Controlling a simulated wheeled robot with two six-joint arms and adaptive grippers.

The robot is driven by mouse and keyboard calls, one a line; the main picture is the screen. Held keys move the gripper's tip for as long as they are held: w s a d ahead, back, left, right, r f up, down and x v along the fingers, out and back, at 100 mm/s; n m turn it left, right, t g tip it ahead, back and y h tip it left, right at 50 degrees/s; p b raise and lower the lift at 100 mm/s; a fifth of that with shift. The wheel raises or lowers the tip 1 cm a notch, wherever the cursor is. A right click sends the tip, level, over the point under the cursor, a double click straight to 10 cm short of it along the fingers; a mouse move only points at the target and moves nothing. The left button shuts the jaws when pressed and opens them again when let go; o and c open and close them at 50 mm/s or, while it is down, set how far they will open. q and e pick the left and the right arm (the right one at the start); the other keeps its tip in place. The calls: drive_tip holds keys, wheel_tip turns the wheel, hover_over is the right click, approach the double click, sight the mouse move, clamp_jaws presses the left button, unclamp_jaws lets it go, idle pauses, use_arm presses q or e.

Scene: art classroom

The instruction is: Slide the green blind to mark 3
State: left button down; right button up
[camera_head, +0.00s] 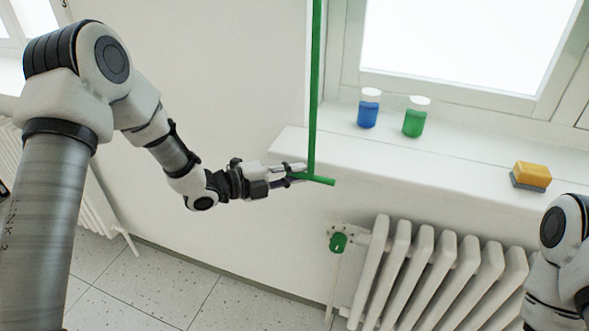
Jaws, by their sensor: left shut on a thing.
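A thin green upright strip (315,85), which I take to be the blind or part of it, runs down from the top edge in front of the white wall, left of the window. At its lower end is a short green crossbar (321,181). My left gripper (303,174) is shut on the left part of this crossbar, at the foot of the strip. Its fingers hide part of the bar. No numbered marks are readable in view. My right arm shows at the lower right edge, but its gripper is out of view.
The white windowsill (455,155) holds a blue jar (368,110), a green jar (415,120) and a yellow and grey sponge (531,176). Below it stands a white radiator (440,275) with a green valve knob (338,242). Bare wall (215,80) lies behind my left forearm.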

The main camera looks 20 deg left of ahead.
use_arm(q)
wheel_tip(320, 180, down, 10)
drive_tip(key=b, duration=0.5)
drive_tip(key=shift+r, duration=0.2)
use_arm(e)
wheel_tip(320, 180, down, 7)
drive_tip(key=shift+f, duration=0.15)
use_arm(q)
drive_tip(key=shift+r, duration=0.1)
drive_tip(key=c, duration=1.1)
unclamp_jaws()
drive_tip(key=shift+c, duration=0.2)
drive_tip(key=v, duration=1.2)
